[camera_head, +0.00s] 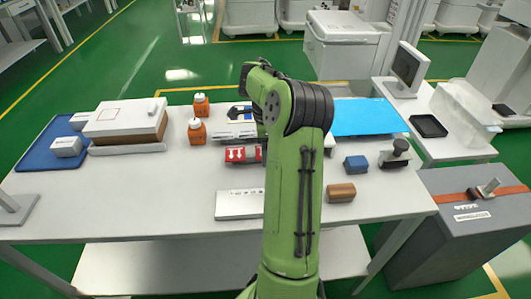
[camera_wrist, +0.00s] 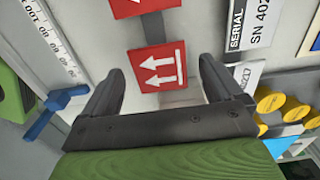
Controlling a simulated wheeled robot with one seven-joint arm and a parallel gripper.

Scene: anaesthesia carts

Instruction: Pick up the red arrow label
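A red label with two white arrows (camera_wrist: 158,68) lies ahead of my gripper (camera_wrist: 162,66) in the wrist view, between its two black fingers. The fingers are spread wide with nothing held between them. A second red label (camera_wrist: 146,5) is cut off at the top edge of that view. In the head view, red label material with white marks (camera_head: 241,154) lies on the white table (camera_head: 130,215), just left of my green arm. My arm hides its right end. My gripper is hidden behind my arm in the head view.
White printed labels (camera_wrist: 252,22), a ruler-like strip (camera_wrist: 52,38) and yellow round items (camera_wrist: 270,102) lie around the fingers. On the table stand orange bottles (camera_head: 197,131), a blue block (camera_head: 356,163), a brown block (camera_head: 341,193) and a white plate (camera_head: 238,205). The table's front left is clear.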

